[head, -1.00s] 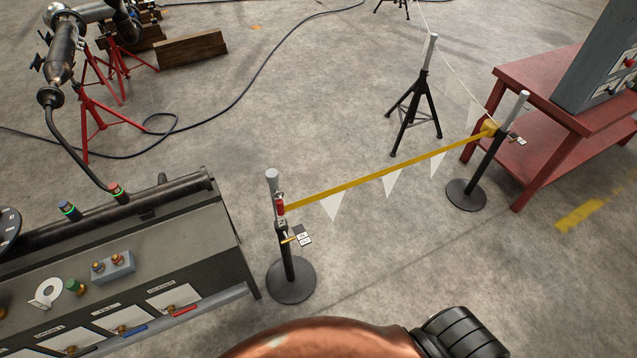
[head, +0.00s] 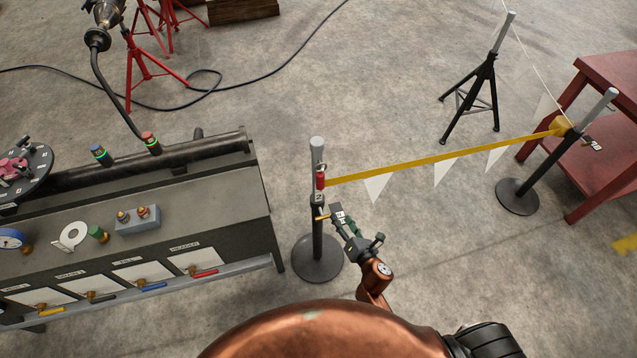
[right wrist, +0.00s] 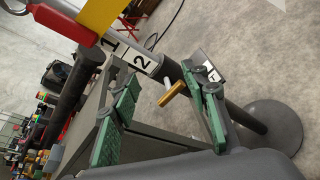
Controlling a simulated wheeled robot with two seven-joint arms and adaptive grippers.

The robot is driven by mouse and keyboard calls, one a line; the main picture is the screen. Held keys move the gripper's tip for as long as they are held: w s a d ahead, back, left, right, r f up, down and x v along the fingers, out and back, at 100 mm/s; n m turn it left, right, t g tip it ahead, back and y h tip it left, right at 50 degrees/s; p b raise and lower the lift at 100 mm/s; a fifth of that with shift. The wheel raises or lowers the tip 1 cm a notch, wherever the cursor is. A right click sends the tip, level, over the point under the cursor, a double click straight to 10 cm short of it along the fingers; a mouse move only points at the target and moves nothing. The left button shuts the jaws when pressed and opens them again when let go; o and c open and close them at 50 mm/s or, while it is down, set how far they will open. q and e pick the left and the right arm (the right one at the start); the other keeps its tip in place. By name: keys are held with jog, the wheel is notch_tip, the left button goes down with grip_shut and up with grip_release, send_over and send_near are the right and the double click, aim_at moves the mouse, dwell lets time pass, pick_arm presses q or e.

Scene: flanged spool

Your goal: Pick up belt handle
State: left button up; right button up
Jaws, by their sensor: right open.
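The belt handle (head: 320,181) is a small red grip at the left end of the yellow belt (head: 440,159), against the upper part of the left post (head: 317,235). In the right wrist view the red handle (right wrist: 62,30) shows at the top left, with the belt (right wrist: 102,14) beside it. My right gripper (head: 344,222) is open and empty, just below and to the right of the handle, close to the post. In the right wrist view its green-padded fingers (right wrist: 160,82) are spread, with a brass-tipped peg (right wrist: 173,92) showing between them. My left gripper is out of view.
A dark workbench (head: 205,197) with knobs and valves stands close to the left of the post. The belt, hung with white pennants, runs to a right post (head: 545,160) by a red table (head: 590,150). A black stand (head: 475,95) is behind it. The floor between is clear.

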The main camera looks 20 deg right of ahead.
aim_at(322, 180)
jog(key=w+a+r+n+t+y+b, duration=0.1)
jog(key=w+a+r+n+t+b, duration=0.15)
jog(key=r+n, duration=0.85)
jog(key=w+r+m, duration=0.1)
jog(key=w, duration=0.1)
jog(key=w+a+r+m+p, duration=0.1)
jog(key=w, duration=0.1)
jog(key=w+a+r, duration=0.1)
jog(key=w, duration=0.2)
jog(key=shift+a+m+t, duration=0.1)
jog(key=shift+m+t, duration=0.15)
jog(key=shift+m, duration=0.15)
jog(key=shift+w, duration=0.35)
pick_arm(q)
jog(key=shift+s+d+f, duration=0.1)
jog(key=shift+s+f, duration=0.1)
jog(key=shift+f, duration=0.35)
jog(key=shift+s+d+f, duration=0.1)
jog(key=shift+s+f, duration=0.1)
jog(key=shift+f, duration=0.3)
pick_arm(e)
grip_shut()
